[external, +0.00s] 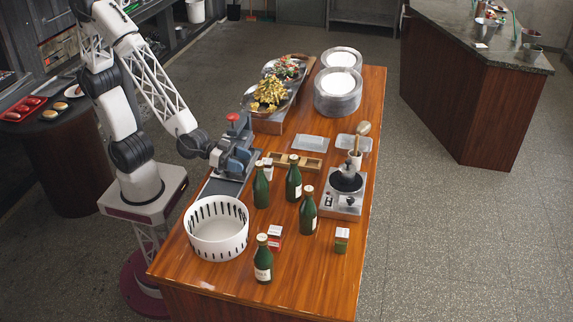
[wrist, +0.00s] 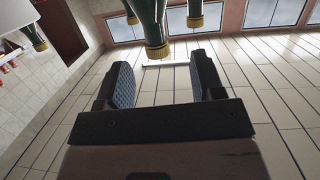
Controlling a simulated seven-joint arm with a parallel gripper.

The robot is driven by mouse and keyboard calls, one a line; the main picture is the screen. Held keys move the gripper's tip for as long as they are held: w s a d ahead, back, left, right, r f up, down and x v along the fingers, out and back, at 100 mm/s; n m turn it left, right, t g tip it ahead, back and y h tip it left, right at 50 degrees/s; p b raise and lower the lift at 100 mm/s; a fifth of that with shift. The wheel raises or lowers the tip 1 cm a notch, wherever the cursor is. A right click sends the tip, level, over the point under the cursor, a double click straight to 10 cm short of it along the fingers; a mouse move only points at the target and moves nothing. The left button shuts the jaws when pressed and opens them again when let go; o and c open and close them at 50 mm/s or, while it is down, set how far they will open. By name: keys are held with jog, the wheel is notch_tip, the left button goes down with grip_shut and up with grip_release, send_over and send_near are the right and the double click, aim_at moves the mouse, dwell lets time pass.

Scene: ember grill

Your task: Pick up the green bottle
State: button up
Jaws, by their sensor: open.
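Several green bottles with pale caps stand upright on the wooden table in the external view: one at the left (external: 261,188), one at the back (external: 293,180), one at the right (external: 308,212) and one at the front (external: 264,262). In the wrist view my gripper (wrist: 161,72) is open, with nothing between its fingers. A green bottle with a gold cap (wrist: 157,50) appears ahead, centred between the fingers and apart from them. Two more bottles show beside it at the top edge, one with a gold cap (wrist: 195,20). In the external view, my arm's end is left of the bottles, its fingers hard to make out.
A white slotted basket (external: 217,229) stands at the front left of the table. A grey device with a red knob (external: 233,118) is close to my arm's end. A small burner with a pot (external: 345,182) stands right, plates (external: 338,95) and food trays (external: 270,95) behind.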

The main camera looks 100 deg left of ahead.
aim_at(265, 178)
jog(key=shift+w+d+f+t+y, duration=0.3)
jog(key=shift+w+d+t+y, duration=0.25)
jog(key=shift+t, duration=0.25)
jog(key=shift+w+f, duration=0.1)
jog(key=shift+w, duration=1.15)
jog(key=shift+w+f, duration=0.15)
jog(key=shift+w, duration=1.15)
jog(key=shift+w+f, duration=0.1)
jog(key=shift+w, duration=1.15)
grip_shut()
